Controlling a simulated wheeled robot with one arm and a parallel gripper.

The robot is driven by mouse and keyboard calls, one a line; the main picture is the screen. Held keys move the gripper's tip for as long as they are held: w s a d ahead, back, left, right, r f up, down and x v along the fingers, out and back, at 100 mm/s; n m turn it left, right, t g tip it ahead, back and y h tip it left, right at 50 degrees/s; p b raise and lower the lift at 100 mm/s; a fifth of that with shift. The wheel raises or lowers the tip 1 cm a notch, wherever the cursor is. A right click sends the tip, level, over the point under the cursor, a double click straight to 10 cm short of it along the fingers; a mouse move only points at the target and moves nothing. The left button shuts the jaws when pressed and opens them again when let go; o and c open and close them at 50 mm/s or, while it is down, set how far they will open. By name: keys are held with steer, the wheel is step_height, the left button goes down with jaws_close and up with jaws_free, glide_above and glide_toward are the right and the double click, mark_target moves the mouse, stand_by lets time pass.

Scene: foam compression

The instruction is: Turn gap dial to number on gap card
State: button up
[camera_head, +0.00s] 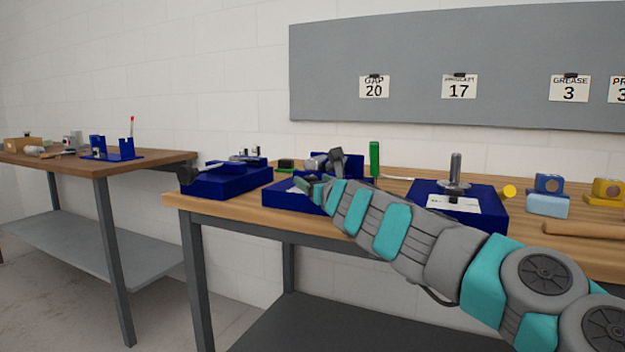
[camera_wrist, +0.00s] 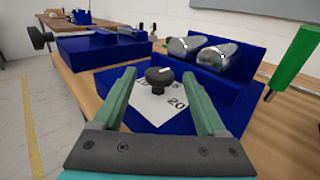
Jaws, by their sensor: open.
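The gap card (camera_head: 374,87) hangs on the grey board and reads "GAP 20". The gap dial is a dark round knob (camera_wrist: 159,77) with a light pointer mark, standing on a white number plate (camera_wrist: 152,104) on a blue fixture (camera_wrist: 239,96). The number 20 shows on the plate at the knob's lower right; other numbers are partly hidden. My gripper (camera_wrist: 165,82) is open, with one finger on each side of the knob in the wrist view. I cannot tell whether either finger touches it. In the head view my arm hides the dial.
Two grey metal rollers (camera_wrist: 204,53) lie on the fixture behind the knob. Another blue fixture (camera_head: 227,180) stands left on the wooden bench (camera_head: 188,200). A green-handled tool (camera_head: 374,159) stands behind, and a blue fixture with a metal post (camera_head: 455,172) stands right. More cards hang on the board.

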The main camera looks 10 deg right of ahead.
steer(key=shift+w, duration=0.45)
steer(key=shift+a, duration=0.1)
steer(key=shift+c, duration=0.3)
jaws_close()
